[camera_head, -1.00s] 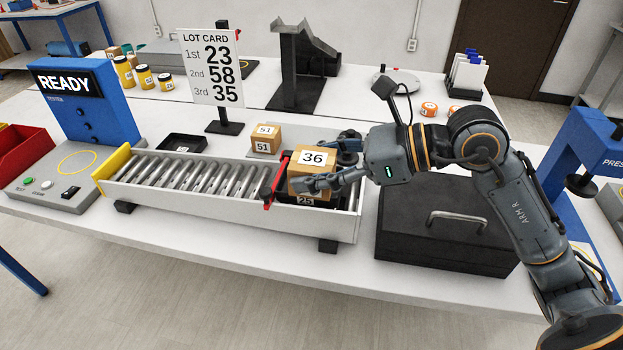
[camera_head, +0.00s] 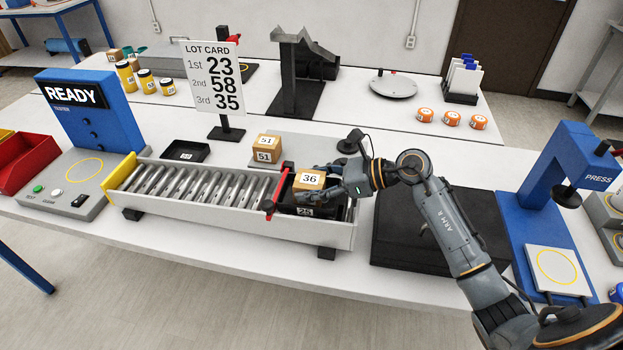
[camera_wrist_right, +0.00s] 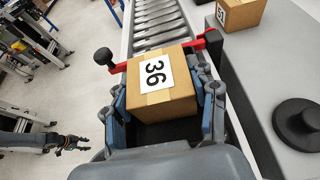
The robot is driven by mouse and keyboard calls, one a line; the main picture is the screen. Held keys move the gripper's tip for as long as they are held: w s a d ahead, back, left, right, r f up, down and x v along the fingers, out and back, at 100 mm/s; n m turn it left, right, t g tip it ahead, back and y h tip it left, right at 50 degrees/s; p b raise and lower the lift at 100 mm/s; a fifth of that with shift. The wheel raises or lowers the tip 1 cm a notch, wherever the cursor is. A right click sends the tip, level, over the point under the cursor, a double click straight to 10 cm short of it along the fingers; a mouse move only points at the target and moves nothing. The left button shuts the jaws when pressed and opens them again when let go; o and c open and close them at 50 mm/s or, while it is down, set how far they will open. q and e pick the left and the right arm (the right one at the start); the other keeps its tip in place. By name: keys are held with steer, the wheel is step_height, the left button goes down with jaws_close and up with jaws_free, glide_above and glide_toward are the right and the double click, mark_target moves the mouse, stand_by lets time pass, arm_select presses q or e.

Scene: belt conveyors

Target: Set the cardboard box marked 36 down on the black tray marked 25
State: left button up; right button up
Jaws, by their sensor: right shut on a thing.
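The cardboard box marked 36 (camera_head: 312,179) is upright over the black tray marked 25 (camera_head: 305,211), at the right end of the roller conveyor. My right gripper (camera_head: 328,183) is shut on the box, with a finger on each of two opposite sides; the box also shows in the right wrist view (camera_wrist_right: 160,90). The box sits low at the tray, but I cannot tell whether its underside touches the tray floor. The tray's inside is mostly hidden. My left gripper (camera_wrist_right: 74,143) shows small at the lower left of the right wrist view, away from the box; its jaws are unclear.
A red stop bar (camera_head: 278,190) crosses the conveyor (camera_head: 230,222) left of the tray. A black case (camera_head: 400,240) lies to the right under my arm. A blue press (camera_head: 545,190) stands farther right.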

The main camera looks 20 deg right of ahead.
steer(key=shift+f, duration=0.15)
steer(key=shift+f, duration=0.1)
steer(key=o, duration=1.2)
steer(key=shift+s+d, duration=0.1)
steer(key=shift+d, duration=0.1)
steer(key=b+v, duration=0.4)
steer(key=v, duration=0.6)
steer(key=shift+s+d, duration=0.25)
steer(key=shift+s+d+r, duration=0.25)
steer(key=shift+d+r, duration=0.05)
steer(key=shift+r, duration=0.15)
